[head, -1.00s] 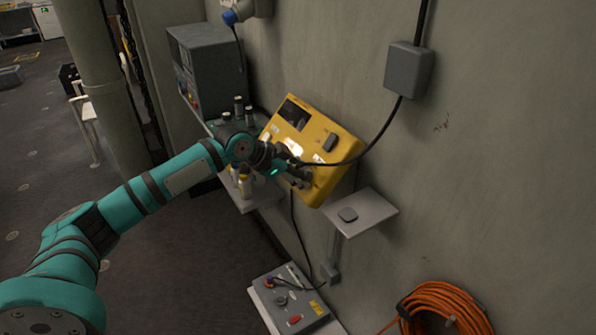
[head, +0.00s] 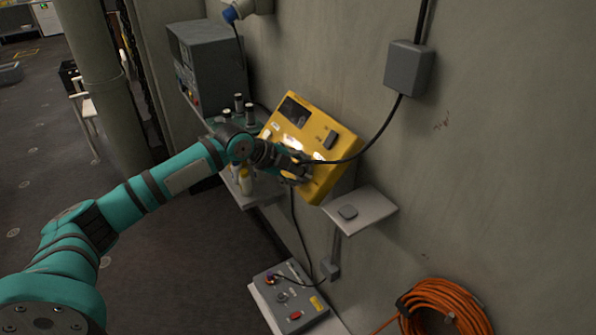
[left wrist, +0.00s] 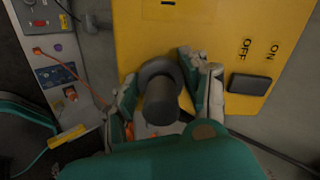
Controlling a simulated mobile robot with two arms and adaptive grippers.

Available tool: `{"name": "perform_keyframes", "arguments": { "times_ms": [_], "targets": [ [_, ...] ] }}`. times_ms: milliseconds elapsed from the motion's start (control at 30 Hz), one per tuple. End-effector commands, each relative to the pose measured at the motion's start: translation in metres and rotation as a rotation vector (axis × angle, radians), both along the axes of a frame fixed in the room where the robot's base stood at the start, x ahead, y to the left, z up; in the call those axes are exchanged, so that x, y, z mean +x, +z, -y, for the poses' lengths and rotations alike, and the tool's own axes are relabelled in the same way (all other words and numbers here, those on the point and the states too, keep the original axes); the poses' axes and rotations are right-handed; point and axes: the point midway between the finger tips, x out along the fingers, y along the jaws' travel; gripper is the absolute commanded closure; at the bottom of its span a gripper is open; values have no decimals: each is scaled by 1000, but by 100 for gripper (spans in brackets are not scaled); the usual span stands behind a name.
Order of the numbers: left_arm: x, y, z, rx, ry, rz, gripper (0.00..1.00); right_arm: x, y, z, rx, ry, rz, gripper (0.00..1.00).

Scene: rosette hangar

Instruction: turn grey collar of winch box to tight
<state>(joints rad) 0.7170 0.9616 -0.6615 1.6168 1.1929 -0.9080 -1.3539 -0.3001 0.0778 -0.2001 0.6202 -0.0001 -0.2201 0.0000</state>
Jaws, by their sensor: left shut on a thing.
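The yellow box (head: 322,125), which I take for the winch box, is fixed on the wall and looks tilted in the head view. In the left wrist view its face (left wrist: 190,30) fills the top, with OFF and ON lettering beside a dark rocker. A round grey collar (left wrist: 160,68) sits on its lower face, around a dark cylinder pointing at the camera. My left gripper (head: 295,168) is at the box's lower left. In the left wrist view its fingers (left wrist: 165,88) are on either side of the collar, shut on it. The collar's marks are hidden. My right gripper is out of view.
A black cable hangs from a grey wall box (head: 408,68) to the gripper area. A small shelf (head: 372,214) juts out right of the yellow box. Bottles stand on a ledge at left. A grey control panel (head: 278,310) lies below, an orange cable coil (head: 440,310) at lower right.

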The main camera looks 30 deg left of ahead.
Motion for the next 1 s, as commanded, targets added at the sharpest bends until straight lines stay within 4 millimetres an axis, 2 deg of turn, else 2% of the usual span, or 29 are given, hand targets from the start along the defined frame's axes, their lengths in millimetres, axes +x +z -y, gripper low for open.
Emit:
{"name": "perform_keyframes", "arguments": {
  "times_ms": [333, 867, 900, 1000],
  "targets": [
    [0, 0, 0, 89, -94, 53, 86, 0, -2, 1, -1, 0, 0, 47],
    [0, 0, 0, 106, -112, 61, 86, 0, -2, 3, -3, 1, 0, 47],
    [0, 0, 0, 106, -112, 61, 52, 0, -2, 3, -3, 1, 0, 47],
    [0, 0, 0, 105, -111, 61, 39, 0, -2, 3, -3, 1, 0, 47]
  ]
}}
